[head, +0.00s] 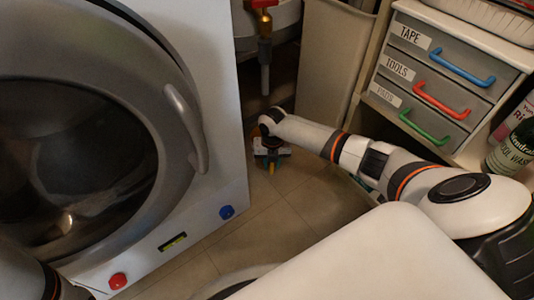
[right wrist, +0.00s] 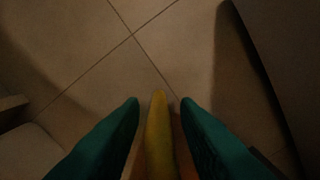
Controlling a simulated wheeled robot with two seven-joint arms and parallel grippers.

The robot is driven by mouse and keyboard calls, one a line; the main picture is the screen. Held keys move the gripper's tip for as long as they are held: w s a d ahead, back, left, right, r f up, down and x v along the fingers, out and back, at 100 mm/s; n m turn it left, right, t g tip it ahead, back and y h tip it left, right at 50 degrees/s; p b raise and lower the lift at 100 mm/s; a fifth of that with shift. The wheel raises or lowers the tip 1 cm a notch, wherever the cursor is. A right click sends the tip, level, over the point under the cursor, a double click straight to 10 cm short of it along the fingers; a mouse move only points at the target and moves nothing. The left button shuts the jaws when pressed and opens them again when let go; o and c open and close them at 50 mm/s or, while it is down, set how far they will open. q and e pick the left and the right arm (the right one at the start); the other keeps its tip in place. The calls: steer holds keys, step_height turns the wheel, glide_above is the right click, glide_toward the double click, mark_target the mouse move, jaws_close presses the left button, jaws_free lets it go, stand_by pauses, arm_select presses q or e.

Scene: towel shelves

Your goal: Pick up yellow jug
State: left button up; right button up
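No whole yellow jug can be made out in either view. My right gripper (head: 271,166) points down above the floor tiles, between the washing machine and the drawer unit. In the right wrist view its two green fingers (right wrist: 160,101) stand apart. A narrow yellow piece (right wrist: 158,135) shows between them, with gaps at both sides near the tips. A small bit of yellow also shows at the gripper in the head view. I cannot tell whether this piece belongs to a jug. Part of my left arm shows at the lower left; its gripper is out of view.
A white washing machine (head: 222,100) with a round door and handle (head: 187,127) stands at the left. A drawer unit (head: 433,70) with coloured handles and bottles (head: 513,147) is at the right. A pipe (head: 265,52) hangs behind. Tiled floor (head: 300,215) is clear between them.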

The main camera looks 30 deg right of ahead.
jaws_close()
